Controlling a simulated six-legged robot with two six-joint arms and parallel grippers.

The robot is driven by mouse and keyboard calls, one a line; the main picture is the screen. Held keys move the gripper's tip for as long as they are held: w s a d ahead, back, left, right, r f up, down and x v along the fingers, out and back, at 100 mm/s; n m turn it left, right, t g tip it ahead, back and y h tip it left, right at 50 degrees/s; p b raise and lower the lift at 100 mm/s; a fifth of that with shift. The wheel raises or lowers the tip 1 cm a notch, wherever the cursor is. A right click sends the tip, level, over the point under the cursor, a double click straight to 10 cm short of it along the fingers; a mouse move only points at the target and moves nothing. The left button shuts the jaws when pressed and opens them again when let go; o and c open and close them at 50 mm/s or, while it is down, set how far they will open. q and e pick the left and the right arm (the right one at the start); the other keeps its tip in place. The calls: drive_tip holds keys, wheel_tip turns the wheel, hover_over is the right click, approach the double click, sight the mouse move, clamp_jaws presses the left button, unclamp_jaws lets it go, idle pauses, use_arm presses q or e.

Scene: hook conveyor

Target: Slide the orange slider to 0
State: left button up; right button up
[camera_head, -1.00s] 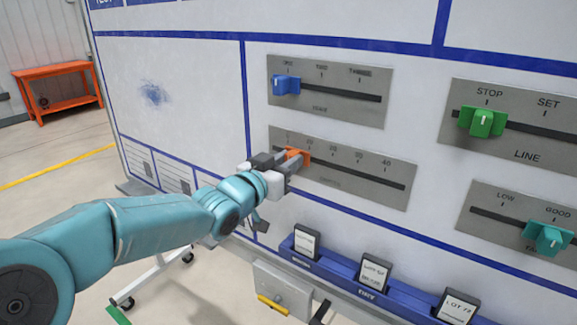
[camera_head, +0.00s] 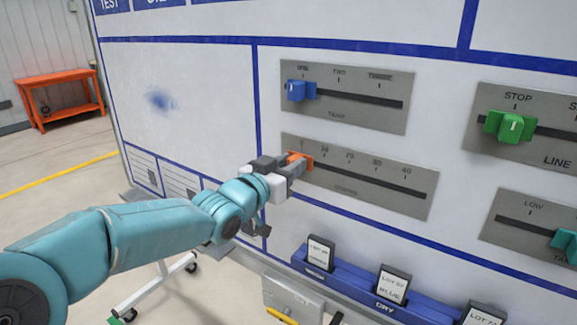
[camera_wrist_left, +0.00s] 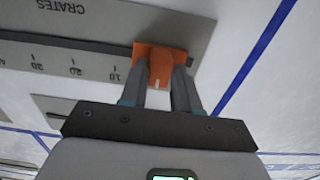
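The orange slider (camera_head: 301,159) sits at the left end of the slot in the grey plate (camera_head: 422,200) marked 10 to 40. It stands left of the 10 mark, under the leftmost mark, which is hard to read. My left gripper (camera_head: 293,167) has its two fingers around the slider's knob. In the left wrist view, which is turned over, the orange slider (camera_wrist_left: 160,52) is at the slot's right end, with the fingers (camera_wrist_left: 162,78) close on both sides. My right gripper is not in view.
A blue slider (camera_head: 297,90) is on the plate above, and a green slider (camera_head: 509,126) and a teal slider (camera_head: 566,241) are at the right. A blue rack (camera_head: 350,284) with cards juts out below.

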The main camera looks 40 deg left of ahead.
use_arm(q)
drive_tip(key=shift+o, duration=1.2)
drive_tip(key=shift+a, duration=0.25)
drive_tip(key=s+d, duration=0.1)
drive_tip(key=s, duration=1.5)
drive_tip(key=shift+d, duration=0.25)
drive_tip(key=shift+d, duration=0.1)
